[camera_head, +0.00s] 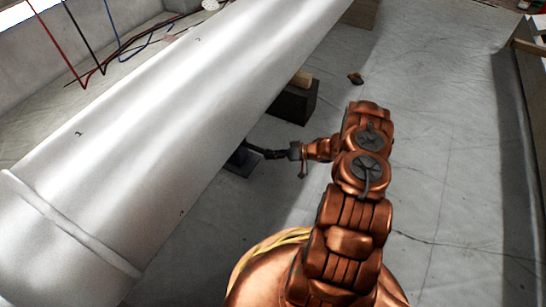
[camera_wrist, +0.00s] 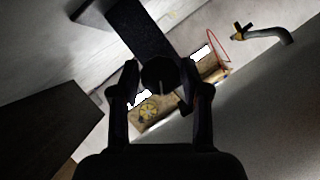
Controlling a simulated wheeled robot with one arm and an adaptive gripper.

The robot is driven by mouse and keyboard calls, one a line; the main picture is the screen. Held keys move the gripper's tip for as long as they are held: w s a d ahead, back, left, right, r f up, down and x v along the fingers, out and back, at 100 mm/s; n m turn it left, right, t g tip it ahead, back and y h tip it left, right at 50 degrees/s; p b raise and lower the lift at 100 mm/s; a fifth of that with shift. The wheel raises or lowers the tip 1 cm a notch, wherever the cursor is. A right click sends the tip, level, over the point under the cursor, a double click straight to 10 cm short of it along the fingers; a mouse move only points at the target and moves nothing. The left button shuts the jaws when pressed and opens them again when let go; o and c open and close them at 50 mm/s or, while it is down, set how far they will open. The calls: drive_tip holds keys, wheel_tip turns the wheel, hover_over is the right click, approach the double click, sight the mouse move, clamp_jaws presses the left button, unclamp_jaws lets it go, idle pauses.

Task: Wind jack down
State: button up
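A dark jack with a flat base plate (camera_head: 243,162) sits on the floor at the underside edge of the big pale cylinder (camera_head: 180,100), partly hidden by it. My gripper (camera_head: 278,153) reaches in from the right at the jack. In the wrist view my gripper's two dark fingers (camera_wrist: 160,82) stand on either side of a round dark knob-like part (camera_wrist: 160,73), with a dark bar (camera_wrist: 140,28) behind it. The fingers are apart with the knob between them. I cannot tell whether they press on it. The jack's upper part is hidden.
A black block (camera_head: 292,104) with a wood piece (camera_head: 301,79) on top stands beyond my gripper, beside the cylinder. A small brown object (camera_head: 355,78) lies on the floor. The sheeted floor (camera_head: 440,130) to the right is mostly clear. Red, black and blue cables hang at upper left.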

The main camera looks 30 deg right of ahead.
drive_tip(key=c, duration=0.6)
drive_tip(key=shift+n+t+h+p, duration=0.5)
drive_tip(key=shift+n+h+p, duration=1)
drive_tip(key=shift+p, duration=1.6)
drive_tip(key=o, duration=1.1)
drive_tip(key=shift+a, duration=0.1)
drive_tip(key=shift+c, duration=0.2)
drive_tip(key=p+v, duration=0.2)
drive_tip(key=v, duration=0.6)
